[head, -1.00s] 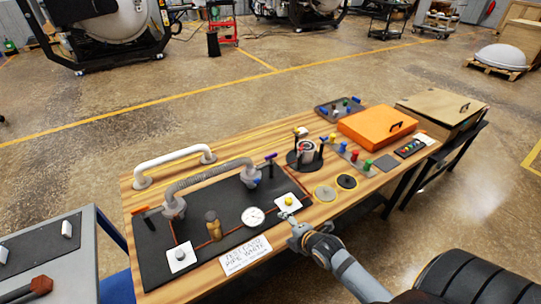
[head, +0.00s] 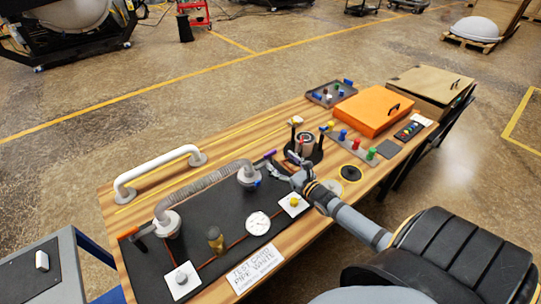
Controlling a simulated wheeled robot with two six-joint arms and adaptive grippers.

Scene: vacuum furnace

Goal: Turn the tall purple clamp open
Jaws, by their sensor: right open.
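A purple-tipped lever (head: 269,154) stands at the right end of the grey ribbed hose (head: 210,178) on the black board. Another slim purple part (head: 293,157) shows at the front of the round black fixture (head: 317,158), close to my right gripper; which of the two is the tall clamp I cannot tell for sure. My right gripper (head: 284,174) is open and empty. It hangs over the table between the hose end and the round fixture, its fingers near both purple parts. I cannot tell whether it touches either. My left gripper is not in view.
A white pipe handle (head: 158,170), a gauge (head: 258,223), white pads with knobs (head: 293,204) and a test card (head: 256,267) share the wooden table.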

